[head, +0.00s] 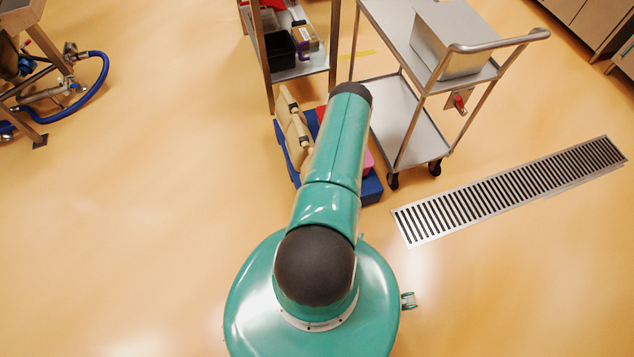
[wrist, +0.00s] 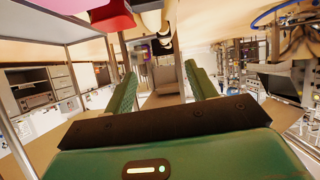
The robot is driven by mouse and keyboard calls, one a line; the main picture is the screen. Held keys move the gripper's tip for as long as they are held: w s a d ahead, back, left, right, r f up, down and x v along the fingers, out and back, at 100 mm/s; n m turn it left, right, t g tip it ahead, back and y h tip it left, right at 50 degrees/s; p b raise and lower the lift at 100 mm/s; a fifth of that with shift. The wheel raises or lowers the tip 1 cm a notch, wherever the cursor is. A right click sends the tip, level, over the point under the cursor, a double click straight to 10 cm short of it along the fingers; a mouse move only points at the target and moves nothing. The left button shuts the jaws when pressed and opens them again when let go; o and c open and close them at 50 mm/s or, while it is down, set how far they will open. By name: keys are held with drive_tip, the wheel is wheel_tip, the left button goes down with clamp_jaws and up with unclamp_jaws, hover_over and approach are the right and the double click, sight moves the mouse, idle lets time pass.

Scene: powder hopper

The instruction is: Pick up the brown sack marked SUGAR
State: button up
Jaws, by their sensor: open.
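My gripper (wrist: 160,82) shows in the wrist view with its two green fingers spread apart and nothing between them. In the head view my own arm hides it. Tan, sack-like items (head: 294,122) with dark patches stand on a blue base (head: 371,189), left of my arm in the head view. No SUGAR marking is readable, so I cannot tell which is the sugar sack. A cream item (wrist: 152,20) shows at the top of the wrist view, beyond the fingers; I cannot tell if it is one of these.
A steel trolley (head: 405,120) with a metal box (head: 455,45) stands right of the arm. A shelf rack (head: 300,72) with bins is behind the sacks. A floor drain (head: 510,190) lies at right. Blue hose (head: 95,90) is far left. The left floor is clear.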

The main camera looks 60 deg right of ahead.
drive_tip(key=s+a+f+m, duration=0.1)
drive_tip(key=s+a+f, duration=0.3)
drive_tip(key=shift+h, duration=0.5)
drive_tip(key=x, duration=1.3)
drive_tip(key=shift+w+d, duration=0.15)
drive_tip(key=shift+w, duration=0.25)
clamp_jaws()
drive_tip(key=shift+d+r, duration=0.15)
